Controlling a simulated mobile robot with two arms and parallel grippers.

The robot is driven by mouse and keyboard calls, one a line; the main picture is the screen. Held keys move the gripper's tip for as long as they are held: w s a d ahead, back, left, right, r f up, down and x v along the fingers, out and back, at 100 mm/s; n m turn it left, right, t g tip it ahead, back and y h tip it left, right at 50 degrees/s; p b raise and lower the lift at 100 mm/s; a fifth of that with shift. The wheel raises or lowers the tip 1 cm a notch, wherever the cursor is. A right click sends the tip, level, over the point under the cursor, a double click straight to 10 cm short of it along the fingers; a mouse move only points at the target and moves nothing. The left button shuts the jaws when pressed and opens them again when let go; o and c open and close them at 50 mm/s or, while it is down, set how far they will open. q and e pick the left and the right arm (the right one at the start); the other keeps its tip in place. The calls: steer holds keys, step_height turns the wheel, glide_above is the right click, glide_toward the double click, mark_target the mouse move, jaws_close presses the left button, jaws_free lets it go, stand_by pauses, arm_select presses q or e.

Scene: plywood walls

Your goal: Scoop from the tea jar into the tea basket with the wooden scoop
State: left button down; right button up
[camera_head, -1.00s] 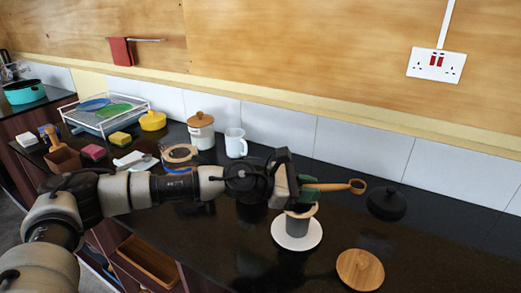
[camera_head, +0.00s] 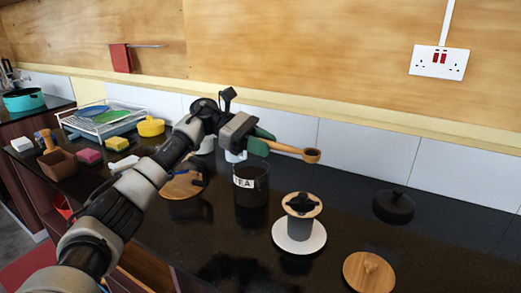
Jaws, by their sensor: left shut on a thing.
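My left gripper (camera_head: 262,142) is shut on the handle of the wooden scoop (camera_head: 311,155) and holds it roughly level in the air. The scoop's bowl points right, above the counter; I cannot see inside it. The tea jar (camera_head: 251,192), dark and labelled TEA, stands open below and left of the gripper. Right of it, a grey cup (camera_head: 299,228) stands on a white saucer (camera_head: 313,245). The tea basket (camera_head: 301,203), dark with a wooden rim, sits in the cup's top; its contents are too small to tell. My right gripper is not in view.
A round wooden lid (camera_head: 369,271) lies at the front right and a black lid (camera_head: 394,206) behind it. A wooden board (camera_head: 182,187) lies left of the jar. Sponges, a dish rack (camera_head: 105,122) and a yellow pot (camera_head: 151,127) are further left. The right counter is mostly clear.

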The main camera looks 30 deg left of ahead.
arm_select(q)
steer(key=shift+s+a+r, duration=0.1)
steer(key=shift+a+r, duration=0.05)
steer(key=shift+a, duration=0.15)
